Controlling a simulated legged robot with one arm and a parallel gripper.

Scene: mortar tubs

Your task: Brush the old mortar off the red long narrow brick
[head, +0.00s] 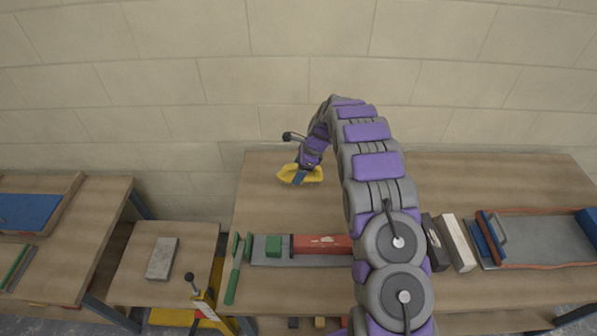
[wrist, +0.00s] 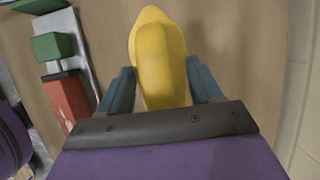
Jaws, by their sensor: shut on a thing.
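The red long narrow brick (head: 322,243) lies on a grey board (head: 260,259) near the table's front, with pale mortar patches on its top. My arm hides its right end. In the wrist view the red brick (wrist: 68,100) is at the left, partly cut off by my gripper. My gripper (head: 302,177) is over the back of the table, away from the brick. Its blue fingers (wrist: 162,88) are shut on a yellow rounded, elongated object (wrist: 158,48). I cannot tell whether it is a brush; its underside is hidden.
A green block (head: 273,246) sits on the board left of the brick. A green long-handled tool (head: 236,268) lies beside the board. Dark and white blocks (head: 457,243) and a grey tray (head: 540,240) are at the right.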

